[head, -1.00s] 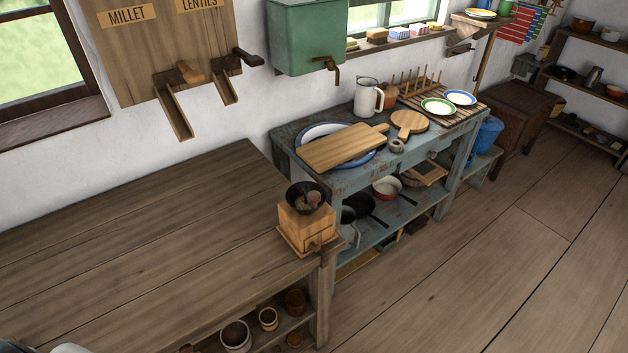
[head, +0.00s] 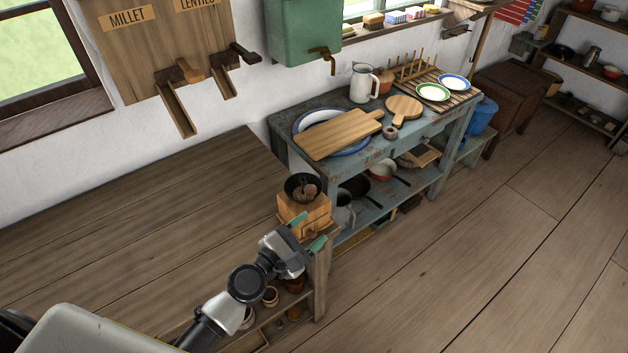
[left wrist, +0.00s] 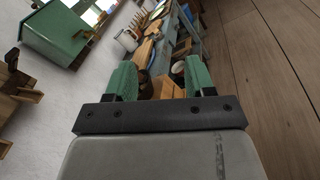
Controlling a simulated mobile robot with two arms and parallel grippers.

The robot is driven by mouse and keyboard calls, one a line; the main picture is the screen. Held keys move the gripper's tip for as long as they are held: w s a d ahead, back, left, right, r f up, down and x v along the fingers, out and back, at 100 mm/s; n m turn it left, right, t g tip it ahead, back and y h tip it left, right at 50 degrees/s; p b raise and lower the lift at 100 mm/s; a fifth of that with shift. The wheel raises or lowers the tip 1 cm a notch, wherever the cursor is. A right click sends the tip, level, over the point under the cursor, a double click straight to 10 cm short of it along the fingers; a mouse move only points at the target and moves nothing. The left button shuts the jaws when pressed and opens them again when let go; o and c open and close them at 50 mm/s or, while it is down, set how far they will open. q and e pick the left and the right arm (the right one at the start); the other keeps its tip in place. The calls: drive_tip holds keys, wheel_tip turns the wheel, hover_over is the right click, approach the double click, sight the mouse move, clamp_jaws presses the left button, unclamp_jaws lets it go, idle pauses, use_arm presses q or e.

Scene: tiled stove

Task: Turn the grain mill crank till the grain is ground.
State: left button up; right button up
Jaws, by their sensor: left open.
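The grain mill (head: 302,211) is a light wooden box with a dark round hopper, at the right corner of the wooden bench. A reddish-brown knob (head: 310,191), seemingly the crank's, shows over the hopper; the crank arm is hard to make out. My left gripper (head: 309,234) is open, its green fingers just in front of and below the mill box in the picture. In the left wrist view, part of the wooden mill (left wrist: 165,88) shows between the open fingers (left wrist: 160,78). I cannot tell whether they touch. My right gripper is not in view.
The bench top (head: 130,230) is clear left of the mill. Jars stand on the shelf below, partly behind my arm. A blue table (head: 285,128) with a cutting board (head: 338,134) stands just beyond. Grain chutes (head: 178,110) and a green tank (head: 305,32) hang on the wall.

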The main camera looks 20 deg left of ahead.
sight(307, 194)
use_arm(q)
drive_tip(key=w+a+f+n+t+y, duration=0.2)
drive_tip(key=w+a+n+y, duration=0.25)
drive_tip(key=n, duration=0.55)
drive_tip(key=w+d, duration=0.1)
drive_tip(key=w, duration=0.9)
drive_tip(key=shift+d+r, duration=0.2)
drive_tip(key=shift+d, duration=0.05)
drive_tip(key=shift+s, duration=0.1)
clamp_jaws()
